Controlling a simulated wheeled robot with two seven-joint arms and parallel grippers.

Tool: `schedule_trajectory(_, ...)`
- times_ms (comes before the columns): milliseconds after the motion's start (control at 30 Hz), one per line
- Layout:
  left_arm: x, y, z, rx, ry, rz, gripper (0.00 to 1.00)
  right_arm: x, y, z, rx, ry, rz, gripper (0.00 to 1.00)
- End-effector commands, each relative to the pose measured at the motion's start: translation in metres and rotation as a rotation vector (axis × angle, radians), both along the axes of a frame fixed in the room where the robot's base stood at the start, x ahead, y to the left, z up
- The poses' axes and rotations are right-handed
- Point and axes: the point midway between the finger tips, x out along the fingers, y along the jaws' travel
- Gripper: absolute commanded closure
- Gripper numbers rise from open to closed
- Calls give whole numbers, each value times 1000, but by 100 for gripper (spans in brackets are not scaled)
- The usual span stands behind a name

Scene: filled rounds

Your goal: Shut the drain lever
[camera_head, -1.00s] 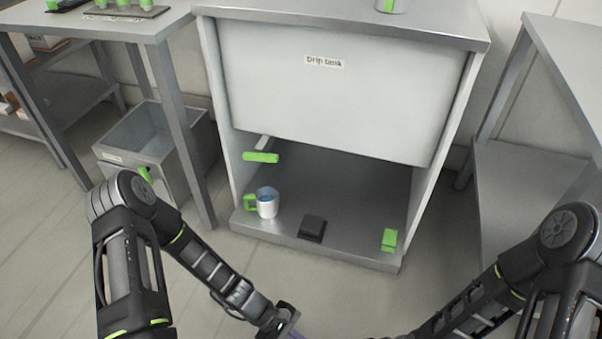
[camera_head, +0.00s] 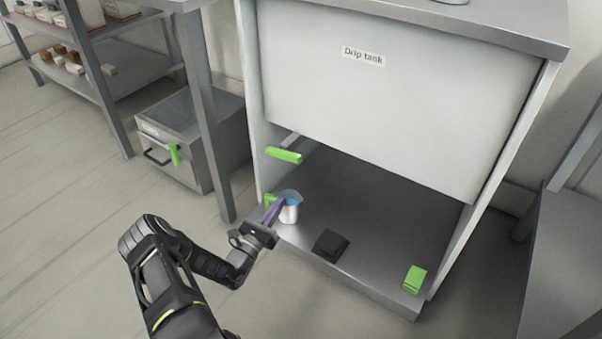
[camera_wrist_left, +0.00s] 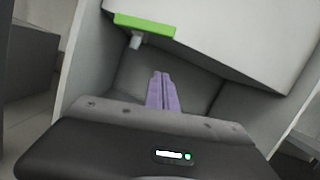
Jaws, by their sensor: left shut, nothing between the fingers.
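The drain lever is a green handle (camera_head: 284,155) on a grey stem, under the tank panel at the upper left of the cabinet opening. It also shows at the top left of the left wrist view (camera_wrist_left: 145,24). My left gripper (camera_head: 272,211) is at the cabinet's front left, below the lever and apart from it. Its purple fingers (camera_wrist_left: 162,92) are together with nothing between them. A white mug (camera_head: 290,208) with a green handle and blue contents stands behind the fingers and is partly hidden by them. My right gripper is out of view.
The drip tank cabinet (camera_head: 420,110) has a labelled front panel above the opening. A grey bin (camera_head: 190,135) stands left, beyond a table leg (camera_head: 209,120).

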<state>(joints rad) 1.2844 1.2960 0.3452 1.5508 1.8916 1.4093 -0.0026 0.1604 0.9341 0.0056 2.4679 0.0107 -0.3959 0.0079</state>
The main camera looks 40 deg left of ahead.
Motion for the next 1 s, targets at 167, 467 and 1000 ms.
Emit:
schedule_trajectory(167, 1, -1, 0, 0, 1, -3, 100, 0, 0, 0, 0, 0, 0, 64)
schedule_trajectory(467, 19, -1, 3, 3, 2, -8, 100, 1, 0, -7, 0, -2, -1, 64)
schedule_trajectory(1000, 98, 8, 41, 3, 1, -6, 100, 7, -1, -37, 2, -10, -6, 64)
